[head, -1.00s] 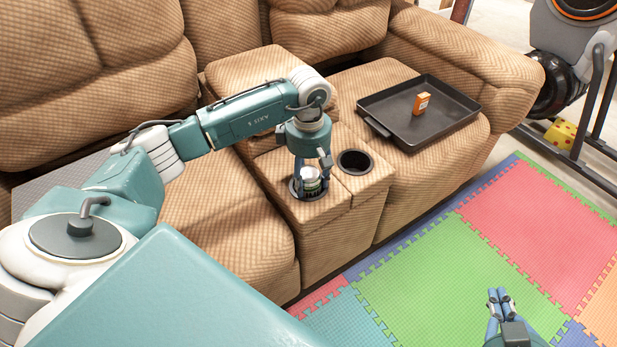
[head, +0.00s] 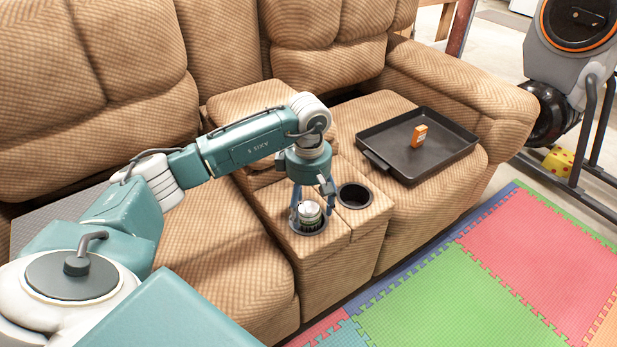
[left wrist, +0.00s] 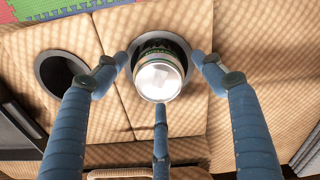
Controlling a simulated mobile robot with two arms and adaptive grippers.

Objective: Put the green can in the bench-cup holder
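The green can (head: 310,214), with a silver top, sits in the left cup holder (head: 296,228) of the sofa's centre console. The left wrist view shows the can (left wrist: 159,76) from above, inside the dark ring of the holder (left wrist: 186,88). My left gripper (head: 312,206) is right over this holder, pointing down. Its three blue fingers (left wrist: 160,76) are spread around the can, and the side fingertips look apart from it. The can's lower part is hidden in the holder. My right gripper is not in view.
A second, empty cup holder (head: 354,196) is to the right of the can. A black tray (head: 447,157) with an orange box (head: 419,135) lies on the right seat. Coloured foam mats (head: 440,300) cover the floor in front. An exercise machine (head: 566,70) stands at the right.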

